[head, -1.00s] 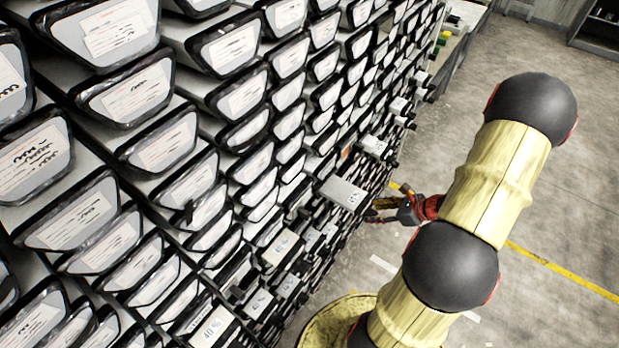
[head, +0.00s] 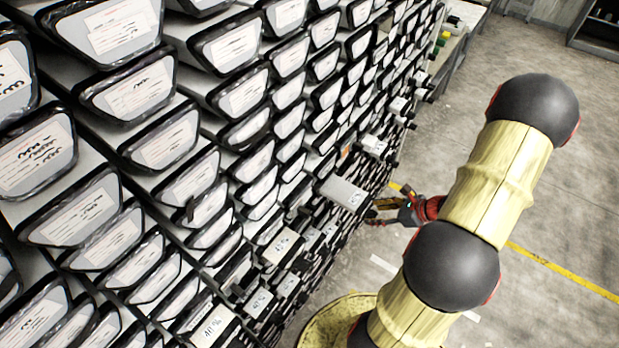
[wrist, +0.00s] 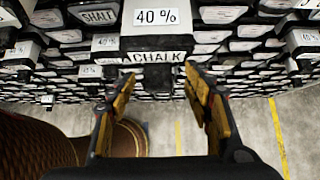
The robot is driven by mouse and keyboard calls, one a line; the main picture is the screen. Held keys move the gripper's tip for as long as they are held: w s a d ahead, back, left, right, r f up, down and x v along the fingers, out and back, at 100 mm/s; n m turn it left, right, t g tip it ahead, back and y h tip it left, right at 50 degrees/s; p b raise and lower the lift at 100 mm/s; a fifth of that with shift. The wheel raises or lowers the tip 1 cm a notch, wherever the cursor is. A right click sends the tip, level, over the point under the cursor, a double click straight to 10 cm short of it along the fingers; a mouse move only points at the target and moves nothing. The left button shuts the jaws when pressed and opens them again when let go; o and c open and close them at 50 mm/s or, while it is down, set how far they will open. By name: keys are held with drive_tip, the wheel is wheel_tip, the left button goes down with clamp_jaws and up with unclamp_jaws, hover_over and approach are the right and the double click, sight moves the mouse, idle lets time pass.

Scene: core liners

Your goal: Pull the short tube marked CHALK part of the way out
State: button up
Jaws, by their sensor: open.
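The tube end marked CHALK (wrist: 158,57) is straight ahead of my gripper in the wrist view. A white label reading 40 % is on the pale surface just above that word. My gripper (wrist: 155,80) is open, with one yellow-and-black finger on each side just below the CHALK label. I cannot tell whether the fingers touch the tube. In the head view my gripper (head: 385,209) is at the rack face, beside a grey box-like end (head: 343,192) that sticks out past its neighbours. Its lettering is too small to read there.
The rack of labelled liner ends (head: 240,95) fills the left of the head view. Other 40 % ends (wrist: 305,40) stick out on both sides in the wrist view. Open concrete floor (head: 440,140) with a yellow line lies right of the rack.

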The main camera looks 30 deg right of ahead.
drive_tip(key=shift+s+d+r, duration=0.2)
drive_tip(key=shift+s+r, duration=0.05)
drive_tip(key=shift+r, duration=0.15)
drive_tip(key=v, duration=1.1)
drive_tip(key=shift+o, duration=0.2)
drive_tip(key=shift+s+a+r, duration=0.1)
